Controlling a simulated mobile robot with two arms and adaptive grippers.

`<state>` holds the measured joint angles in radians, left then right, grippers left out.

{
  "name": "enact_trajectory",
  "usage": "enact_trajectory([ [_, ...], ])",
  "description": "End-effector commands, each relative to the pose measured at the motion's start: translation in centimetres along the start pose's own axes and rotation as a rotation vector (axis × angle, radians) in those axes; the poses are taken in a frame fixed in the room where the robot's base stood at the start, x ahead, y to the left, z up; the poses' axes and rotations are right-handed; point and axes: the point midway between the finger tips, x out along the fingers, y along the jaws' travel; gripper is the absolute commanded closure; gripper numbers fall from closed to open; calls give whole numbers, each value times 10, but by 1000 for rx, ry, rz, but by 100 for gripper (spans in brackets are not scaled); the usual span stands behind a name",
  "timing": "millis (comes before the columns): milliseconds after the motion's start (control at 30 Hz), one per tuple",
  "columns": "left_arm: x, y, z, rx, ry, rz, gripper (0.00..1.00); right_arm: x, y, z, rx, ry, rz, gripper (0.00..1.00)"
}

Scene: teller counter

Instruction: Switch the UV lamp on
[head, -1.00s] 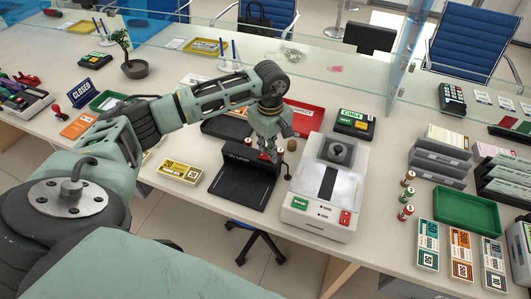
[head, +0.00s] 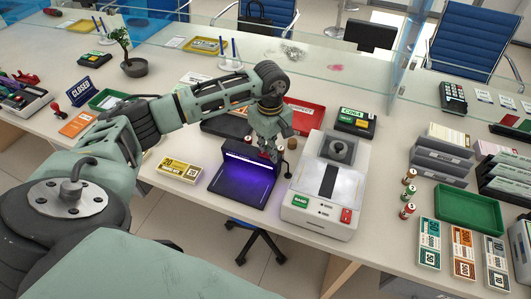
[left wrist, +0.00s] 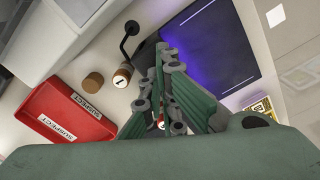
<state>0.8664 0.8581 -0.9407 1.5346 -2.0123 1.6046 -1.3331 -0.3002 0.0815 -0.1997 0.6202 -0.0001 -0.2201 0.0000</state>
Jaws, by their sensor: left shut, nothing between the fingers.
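The UV lamp (head: 240,185) is a black unit on the counter with an upright hood over a flat base. Its base glows violet in the head view, and the glow also shows on its dark plate in the left wrist view (left wrist: 215,45). My left gripper (head: 268,152) is shut and empty, pointing down at the right end of the hood. In the left wrist view its closed fingers (left wrist: 161,115) hide that end, so I cannot tell whether they touch it. My right gripper is out of view.
A white counting machine (head: 326,195) stands close to the right of the lamp. A red tray (head: 308,117) lies behind, marked SUSPECT in the wrist view. A banknote bundle (head: 179,170) lies to the left. A small wooden-brown cylinder (left wrist: 93,80) and a stamp (left wrist: 122,75) stand near the fingers.

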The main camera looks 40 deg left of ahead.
Motion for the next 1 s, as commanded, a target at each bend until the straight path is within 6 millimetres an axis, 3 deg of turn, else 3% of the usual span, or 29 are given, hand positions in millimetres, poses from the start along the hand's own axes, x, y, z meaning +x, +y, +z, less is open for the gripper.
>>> enact_trajectory([
  [1000, -69, -1, 1, 0, -1, -5, 100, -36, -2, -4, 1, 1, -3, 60],
])
